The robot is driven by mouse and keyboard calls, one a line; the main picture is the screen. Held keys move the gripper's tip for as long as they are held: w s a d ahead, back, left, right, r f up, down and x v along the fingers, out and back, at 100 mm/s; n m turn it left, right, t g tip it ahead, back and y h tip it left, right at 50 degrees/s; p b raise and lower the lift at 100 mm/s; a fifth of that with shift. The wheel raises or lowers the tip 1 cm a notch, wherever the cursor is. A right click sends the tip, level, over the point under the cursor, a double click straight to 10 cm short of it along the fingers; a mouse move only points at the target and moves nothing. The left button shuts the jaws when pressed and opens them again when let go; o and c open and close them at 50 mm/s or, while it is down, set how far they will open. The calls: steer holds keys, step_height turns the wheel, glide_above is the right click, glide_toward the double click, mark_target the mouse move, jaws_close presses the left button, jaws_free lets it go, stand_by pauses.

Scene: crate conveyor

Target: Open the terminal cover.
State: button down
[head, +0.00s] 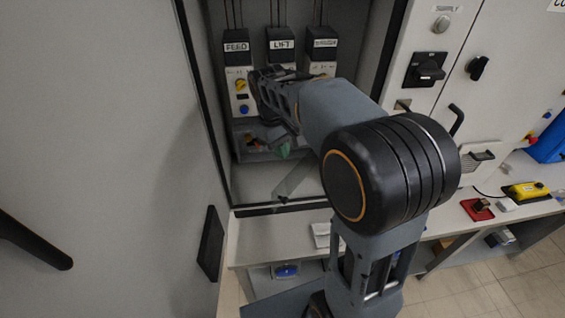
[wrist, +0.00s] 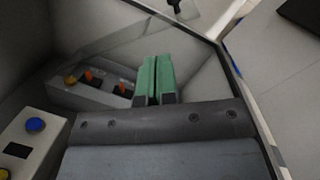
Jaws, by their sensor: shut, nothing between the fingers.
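A grey terminal box (head: 252,156) sits low inside the open cabinet, under the labelled units. Its orange and yellow terminals (wrist: 92,76) show in the wrist view. A see-through panel, which looks like the terminal cover (head: 294,180), slants near the box's right end. In the wrist view the clear panel (wrist: 185,42) spreads behind and beside the fingers; its hinge line is not clear. My gripper (head: 285,150) has green fingers, shut and empty, just right of the terminals. The fingers (wrist: 156,76) also show in the wrist view. Whether they touch the panel I cannot tell.
FEED (head: 236,47), LIFT (head: 281,44) and a third unit hang above, partly behind my arm. A blue button (wrist: 36,124) is at left in the wrist view. The cabinet's frame edge (head: 272,209) runs below. A bench (head: 262,233) lies in front.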

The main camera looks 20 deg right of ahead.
steer(key=w+n+g, duration=0.2)
steer(key=w, duration=0.4)
steer(key=h, duration=0.1)
glide_toward(288, 180)
steer(key=x, duration=0.2)
steer(key=w+x, duration=0.1)
steer(key=x, duration=0.2)
steer(key=shift+d+f, duration=0.1)
steer(key=shift+f, duration=0.2)
steer(key=shift+n, duration=0.3)
